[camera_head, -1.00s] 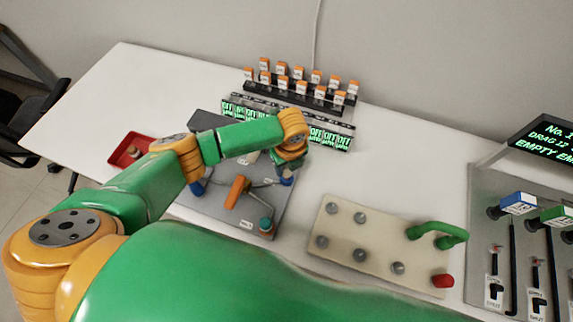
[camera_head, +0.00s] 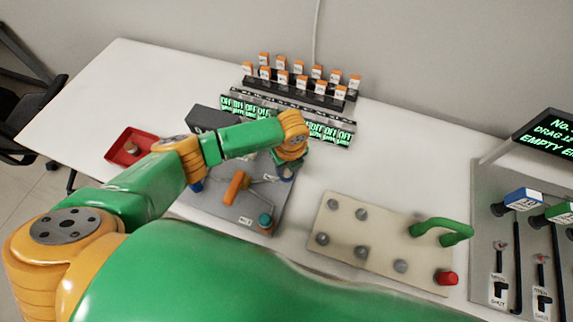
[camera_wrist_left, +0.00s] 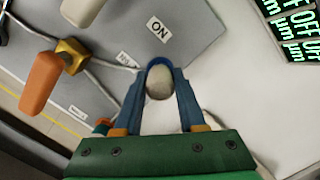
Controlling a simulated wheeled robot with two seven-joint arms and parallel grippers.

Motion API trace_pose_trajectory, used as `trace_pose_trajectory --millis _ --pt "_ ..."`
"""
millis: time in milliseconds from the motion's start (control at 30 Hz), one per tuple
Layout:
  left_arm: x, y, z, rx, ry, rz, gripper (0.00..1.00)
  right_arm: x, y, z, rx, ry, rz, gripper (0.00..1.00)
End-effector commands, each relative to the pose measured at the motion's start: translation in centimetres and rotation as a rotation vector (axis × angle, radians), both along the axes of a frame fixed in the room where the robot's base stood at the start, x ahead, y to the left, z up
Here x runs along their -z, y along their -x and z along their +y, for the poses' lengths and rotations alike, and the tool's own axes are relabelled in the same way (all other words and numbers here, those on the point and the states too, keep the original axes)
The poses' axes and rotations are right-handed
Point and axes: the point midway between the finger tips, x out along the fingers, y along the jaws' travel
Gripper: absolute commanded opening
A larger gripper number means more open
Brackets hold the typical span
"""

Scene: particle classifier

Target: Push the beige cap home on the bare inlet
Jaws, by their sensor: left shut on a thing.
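The beige cap (camera_wrist_left: 159,82) shows in the left wrist view as a rounded pale knob between the two blue fingers. My left gripper (camera_wrist_left: 160,68) is shut on it, at the edge of the grey plate near the ON label. In the head view my left gripper (camera_head: 287,172) is at the right side of the grey plate (camera_head: 215,207), mostly covered by my own wrist. The cap and what is under it are hidden there. I cannot see the inlet or tell whether the cap is fully seated. My right gripper is not in view.
An orange handle (camera_head: 236,187) and a teal-topped fitting (camera_head: 265,222) stand on the plate. A red tray (camera_head: 115,158) lies left. Green-lit displays (camera_head: 240,106) and racks are behind. A beige board (camera_head: 330,228) with several grey knobs and a green handle (camera_head: 440,230) is right.

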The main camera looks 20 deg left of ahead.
Motion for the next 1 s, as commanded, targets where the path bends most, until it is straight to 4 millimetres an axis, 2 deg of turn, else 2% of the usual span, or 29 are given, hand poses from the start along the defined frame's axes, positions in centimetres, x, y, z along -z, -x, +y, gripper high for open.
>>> trace_pose_trajectory --millis 200,233,333,667,900,1000 --pt "0.7 0.1 0.0 0.000 0.000 0.001 0.00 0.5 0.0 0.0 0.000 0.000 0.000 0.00" --pt "0.6 0.1 0.0 0.001 0.000 0.001 0.47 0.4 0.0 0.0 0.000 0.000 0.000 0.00" --pt "0.6 0.0 0.0 0.000 0.000 0.001 0.74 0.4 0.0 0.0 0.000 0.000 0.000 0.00" --pt "0.1 0.0 0.0 0.000 0.000 0.000 0.74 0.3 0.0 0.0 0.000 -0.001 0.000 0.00" --pt "-4.7 0.4 -0.5 0.002 0.001 -0.003 0.74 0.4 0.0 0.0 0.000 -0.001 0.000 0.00" --pt "-6.0 0.6 -0.6 0.001 0.002 -0.001 0.74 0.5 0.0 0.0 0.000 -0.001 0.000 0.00"
